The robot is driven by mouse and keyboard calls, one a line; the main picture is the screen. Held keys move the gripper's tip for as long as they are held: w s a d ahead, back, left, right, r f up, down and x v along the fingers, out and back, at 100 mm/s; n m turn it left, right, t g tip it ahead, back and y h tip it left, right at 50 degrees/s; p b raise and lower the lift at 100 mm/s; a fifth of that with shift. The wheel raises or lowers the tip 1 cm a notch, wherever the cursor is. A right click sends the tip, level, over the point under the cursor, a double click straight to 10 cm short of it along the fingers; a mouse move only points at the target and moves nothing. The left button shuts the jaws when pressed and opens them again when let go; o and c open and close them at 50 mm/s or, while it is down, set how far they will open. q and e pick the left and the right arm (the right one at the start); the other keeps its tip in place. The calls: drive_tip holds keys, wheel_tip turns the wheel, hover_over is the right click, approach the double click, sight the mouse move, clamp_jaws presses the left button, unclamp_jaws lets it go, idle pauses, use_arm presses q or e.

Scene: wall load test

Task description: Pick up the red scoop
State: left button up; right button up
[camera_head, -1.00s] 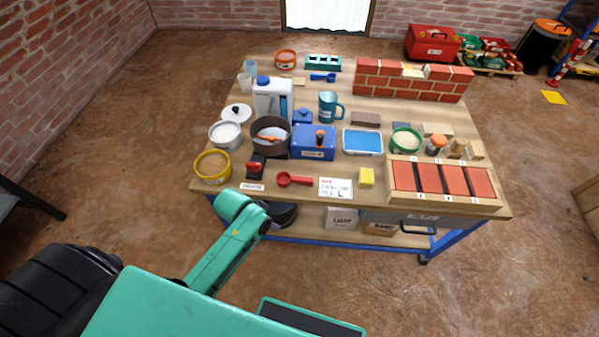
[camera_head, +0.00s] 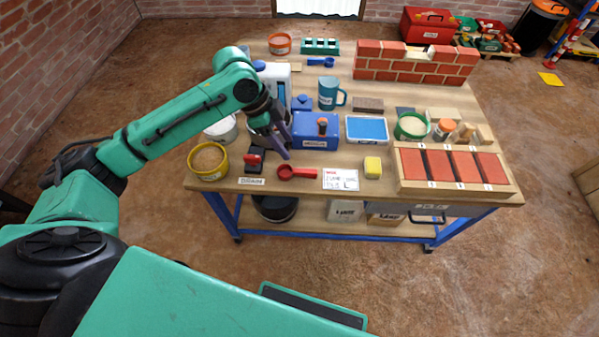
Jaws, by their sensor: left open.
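The red scoop (camera_head: 287,173) lies flat near the front edge of the wooden workbench (camera_head: 330,205), its round bowl to the left and its handle to the right. My left gripper (camera_head: 284,149) reaches in from the left and hangs above the bench. Its fingers are open and point down, just above and behind the scoop's bowl in the picture. The gripper is apart from the scoop, with nothing seen between the fingers. My right gripper is out of view.
Beside the scoop are a white label card (camera_head: 340,180), a yellow sponge (camera_head: 373,167) and a red-handled tool (camera_head: 253,163). A blue box (camera_head: 316,132) stands behind. A yellow tub (camera_head: 208,161) is at left, a brick tray (camera_head: 452,168) at right. The gripper partly hides a dark pot.

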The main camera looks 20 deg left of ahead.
sight(304, 171)
use_arm(q)
drive_tip(key=b+x, duration=0.1)
drive_tip(key=x, duration=1.1)
drive_tip(key=shift+w+d+f+b, duration=0.2)
drive_tip(key=shift+f+b, duration=0.05)
drive_tip(key=shift+b, duration=0.05)
clamp_jaws()
